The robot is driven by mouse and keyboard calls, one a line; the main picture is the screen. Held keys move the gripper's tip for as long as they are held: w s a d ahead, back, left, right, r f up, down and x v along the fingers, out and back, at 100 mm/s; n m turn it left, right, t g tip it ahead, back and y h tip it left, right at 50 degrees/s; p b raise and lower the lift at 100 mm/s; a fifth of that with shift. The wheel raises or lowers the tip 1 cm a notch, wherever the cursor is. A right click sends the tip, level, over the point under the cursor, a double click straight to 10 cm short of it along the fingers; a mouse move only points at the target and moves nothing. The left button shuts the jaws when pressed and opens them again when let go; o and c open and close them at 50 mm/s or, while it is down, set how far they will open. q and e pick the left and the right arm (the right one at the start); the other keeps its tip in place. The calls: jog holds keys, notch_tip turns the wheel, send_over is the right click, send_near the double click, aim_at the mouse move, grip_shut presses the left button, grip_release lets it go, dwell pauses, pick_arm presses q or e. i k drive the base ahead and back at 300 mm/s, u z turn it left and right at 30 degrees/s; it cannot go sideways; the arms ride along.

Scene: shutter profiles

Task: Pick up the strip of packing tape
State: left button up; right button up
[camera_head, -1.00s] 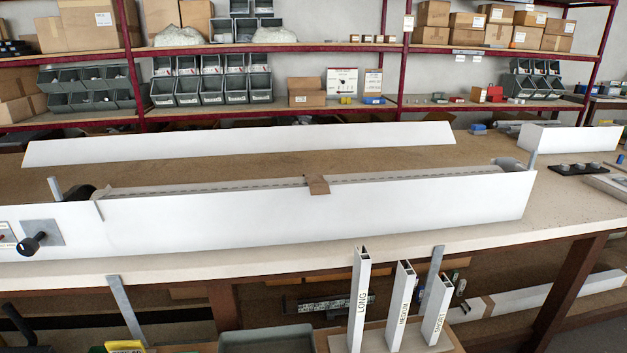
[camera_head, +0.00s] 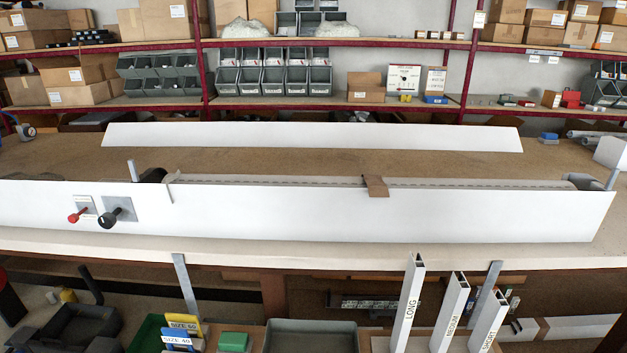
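A short strip of brown packing tape (camera_head: 375,185) lies over the top edge of the long white shutter box (camera_head: 300,214) on the bench, right of the middle of the view. Part of it hangs down the box's front face and part lies on top. It looks stuck flat, but I cannot tell how firmly. Neither of my grippers shows in the head view.
Upright profiles labelled LONG (camera_head: 408,305), MEDIUM and SHORT stand before the bench.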

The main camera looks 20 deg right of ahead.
aim_at(378, 187)
jog(key=u, duration=0.75)
jog(key=i, duration=1.1)
jog(key=z, duration=0.85)
